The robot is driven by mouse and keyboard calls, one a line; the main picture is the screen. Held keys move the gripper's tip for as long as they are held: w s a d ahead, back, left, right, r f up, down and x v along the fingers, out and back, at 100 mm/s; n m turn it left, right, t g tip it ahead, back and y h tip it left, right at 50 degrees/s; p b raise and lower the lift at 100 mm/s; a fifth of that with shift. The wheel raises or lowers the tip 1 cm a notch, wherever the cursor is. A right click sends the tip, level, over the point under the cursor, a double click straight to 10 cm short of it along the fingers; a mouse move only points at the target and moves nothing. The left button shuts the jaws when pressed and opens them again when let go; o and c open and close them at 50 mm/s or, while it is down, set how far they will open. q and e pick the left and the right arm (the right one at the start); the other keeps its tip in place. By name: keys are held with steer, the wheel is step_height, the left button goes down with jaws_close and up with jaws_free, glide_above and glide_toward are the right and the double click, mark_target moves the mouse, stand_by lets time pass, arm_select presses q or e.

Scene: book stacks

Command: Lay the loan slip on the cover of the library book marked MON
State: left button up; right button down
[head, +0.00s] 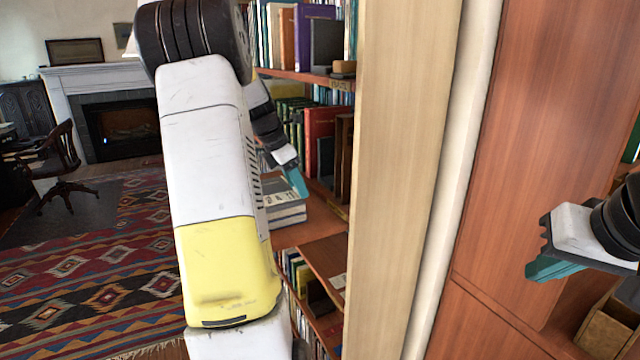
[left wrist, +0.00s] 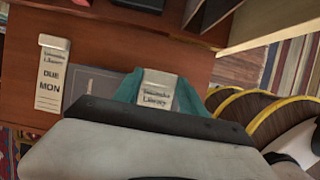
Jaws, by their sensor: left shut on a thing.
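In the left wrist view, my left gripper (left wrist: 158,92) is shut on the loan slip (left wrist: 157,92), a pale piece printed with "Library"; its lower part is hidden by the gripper. Just left of and beyond the fingers shows a dark grey book cover (left wrist: 92,84). A white marker (left wrist: 52,75) reading "Library DUE MON" is at that book's left side. In the head view, my left gripper (head: 294,180) is over a small stack of books (head: 286,214) on the bookcase shelf. I cannot tell whether slip and cover touch. My right gripper (head: 550,266) is far right, its jaw opening unclear.
Shelves with upright books stand above (head: 300,40) and below (head: 300,275) the stack's shelf. A pale wooden bookcase side (head: 405,150) rises just right of it. Bare shelf (head: 312,222) lies right of the stack. A wooden box (head: 610,325) is below my right gripper.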

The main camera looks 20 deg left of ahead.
mark_target(282, 197)
arm_select(q)
steer(key=o, duration=1.3)
steer(key=v, duration=1.2)
steer(key=s+d+r+m, duration=0.2)
steer(key=s+d+m, duration=0.2)
steer(key=d+m, duration=0.4)
steer(key=s+d+f+m+t, duration=0.1)
steer(key=s+d+f+m, duration=0.1)
steer(key=s+d+m, duration=0.3)
steer(key=s+d+f+m+t, duration=0.1)
steer(key=s+d+f+m, duration=0.1)
steer(key=s+d+m, duration=0.4)
steer(key=s+d+f+m, duration=0.2)
steer(key=s+d+m, duration=0.3)
steer(key=s+m, duration=0.2)
steer(key=shift+s+d+f+m+t+y, duration=0.1)
steer(key=shift+d+m+t+y, duration=0.1)
steer(key=shift+m, duration=0.45)
steer(key=shift+d+m+t+y, duration=0.1)
steer(key=shift+m+t, duration=0.1)
steer(key=shift+m, duration=0.45)
